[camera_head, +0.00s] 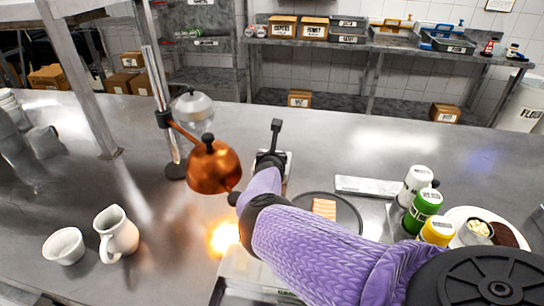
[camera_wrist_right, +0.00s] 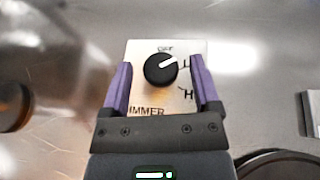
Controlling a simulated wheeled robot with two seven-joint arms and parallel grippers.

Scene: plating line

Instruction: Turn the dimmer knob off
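In the right wrist view, the dimmer panel (camera_wrist_right: 190,118) is a pale plate with lettering, including an OFF mark at its top. Its round black knob (camera_wrist_right: 160,69) has a white pointer aimed up and right, to the right of the OFF mark. My right gripper (camera_wrist_right: 161,60) is open, with one purple finger on each side of the knob. Gaps show between the fingers and the knob. In the head view my right arm reaches in from the lower right and covers most of the panel. My left gripper is in neither view.
A copper heat lamp (camera_head: 212,168) hangs just left of my right gripper, with a bright glow below. A white jug (camera_head: 117,233) and bowl (camera_head: 64,246) stand at the left. A dark plate (camera_head: 349,211) and several bottles (camera_head: 422,210) are right of the arm.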

